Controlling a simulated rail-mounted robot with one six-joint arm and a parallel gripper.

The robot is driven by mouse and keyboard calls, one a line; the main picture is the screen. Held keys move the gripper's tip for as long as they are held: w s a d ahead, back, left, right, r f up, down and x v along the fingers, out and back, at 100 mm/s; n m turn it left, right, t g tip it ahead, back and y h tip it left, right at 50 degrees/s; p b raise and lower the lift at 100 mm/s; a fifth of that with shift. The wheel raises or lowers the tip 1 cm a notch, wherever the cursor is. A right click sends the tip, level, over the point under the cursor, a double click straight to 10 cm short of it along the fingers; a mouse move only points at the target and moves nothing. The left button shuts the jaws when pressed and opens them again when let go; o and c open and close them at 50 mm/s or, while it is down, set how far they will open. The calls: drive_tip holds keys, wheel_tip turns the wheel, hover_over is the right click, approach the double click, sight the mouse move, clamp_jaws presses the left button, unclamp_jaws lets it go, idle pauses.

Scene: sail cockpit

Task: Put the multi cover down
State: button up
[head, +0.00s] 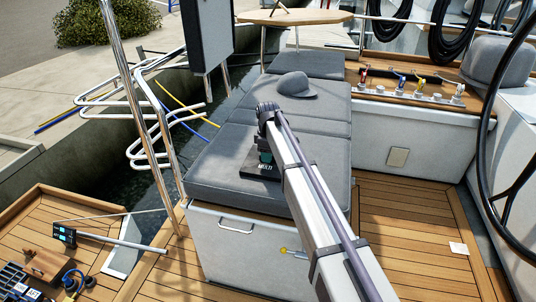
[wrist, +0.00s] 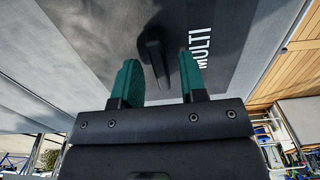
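The multi cover (head: 255,167) is a dark, flat piece with white MULTI lettering. It appears to lie on the near grey seat cushion in the head view, partly hidden by my arm. In the wrist view the cover (wrist: 222,45) fills the top middle, with a black upright handle (wrist: 153,45) on it. My gripper (wrist: 157,57) has two green fingers standing apart, one on each side of the handle, with a visible gap on both sides. In the head view my gripper (head: 266,157) is just above the cover.
A grey hat (head: 292,86) lies on the cushions (head: 228,153) farther back. A display device (head: 65,235) and a wooden block (head: 47,265) are at the lower left. A steering wheel (head: 482,130) stands at the right. The wooden floor (head: 410,220) beside the seat is mostly clear.

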wheel_tip(320, 180, up, 12)
drive_tip(key=p, duration=1)
drive_tip(key=shift+p, duration=0.4)
drive_tip(key=shift+f, duration=0.15)
drive_tip(key=s+d+m, duration=0.5)
drive_tip(key=s+d, duration=0.3)
drive_tip(key=s, duration=0.3)
drive_tip(key=s+d+m, duration=0.5)
drive_tip(key=s+d, duration=0.3)
drive_tip(key=s, duration=0.4)
drive_tip(key=s+d+m, duration=0.6)
drive_tip(key=s+d, duration=0.2)
drive_tip(key=s, duration=0.4)
drive_tip(key=shift+d, duration=0.15)
drive_tip(key=shift+s, duration=0.1)
